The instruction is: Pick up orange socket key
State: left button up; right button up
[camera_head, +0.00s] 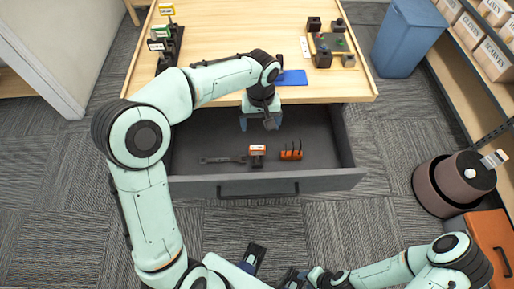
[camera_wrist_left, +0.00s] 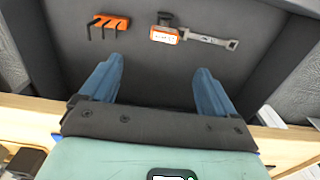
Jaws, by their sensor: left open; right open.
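The orange socket key (camera_head: 257,153), a dark piece with an orange and white tag, lies in the open grey drawer (camera_head: 205,187). It also shows in the left wrist view (camera_wrist_left: 165,36), beyond my fingertips and between their lines. My left gripper (camera_head: 259,124) is open and empty over the back part of the drawer, apart from the key. Its two blue fingers show in the left wrist view (camera_wrist_left: 155,75). My right gripper (camera_head: 273,265) is open at the bottom of the head view, in front of the drawer, with nothing visible between its fingers.
A grey wrench (camera_head: 222,160) lies left of the key, and an orange holder with black hex keys (camera_head: 291,151) lies to its right. The wooden table (camera_head: 225,95) carries a rack of tagged tools (camera_head: 167,48), a blue mat (camera_head: 291,78) and a block board (camera_head: 330,45).

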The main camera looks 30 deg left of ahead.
pick_arm(q)
notch_tip(320, 180, down, 3)
jog(key=s+b, duration=0.2)
jog(key=b, duration=0.2)
send_over(257, 163)
jog(key=shift+f, duration=7.25)
jog(key=shift+r, duration=0.1)
jog(key=c, duration=1.4)
pick_arm(e)
jog(key=f, duration=0.1)
jog(key=s+f, duration=0.1)
jog(key=f, duration=0.3)
jog(key=shift+s+d+f, duration=0.2)
jog(key=shift+s+d, duration=0.05)
jog(key=shift+s, duration=0.1)
pick_arm(q)
jog(key=shift+w, duration=0.1)
